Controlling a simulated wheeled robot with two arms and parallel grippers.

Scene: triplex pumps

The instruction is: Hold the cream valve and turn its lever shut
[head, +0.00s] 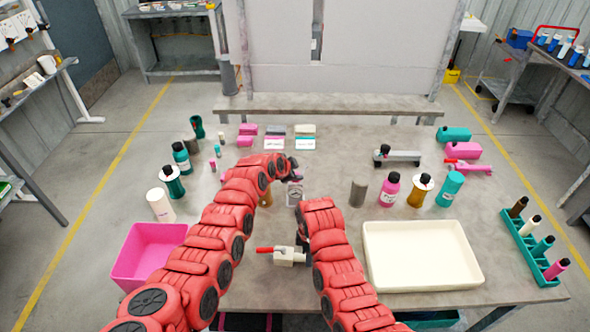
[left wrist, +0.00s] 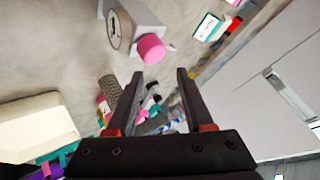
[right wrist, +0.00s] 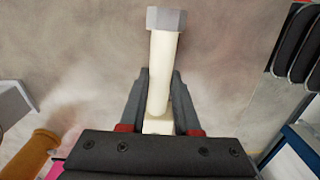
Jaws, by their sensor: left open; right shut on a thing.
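The cream valve (head: 288,257) is at the front middle of the table, with its red lever (head: 265,250) pointing left in the head view. My right gripper (head: 304,240) is at its right side, shut on it. In the right wrist view, the cream valve body (right wrist: 163,75) lies between the fingers, with a grey hexagonal end (right wrist: 166,19) beyond them. The lever is not visible there. My left gripper (head: 292,170) is open and empty, farther back over the table and away from the valve. Its spread fingers (left wrist: 160,75) show in the left wrist view.
A pink bin (head: 150,254) stands left of the valve and a cream tray (head: 422,256) right. Bottles stand along both sides, including a pink one (head: 389,190). A teal rack (head: 533,247) is at the right edge. Bare tabletop lies around the valve.

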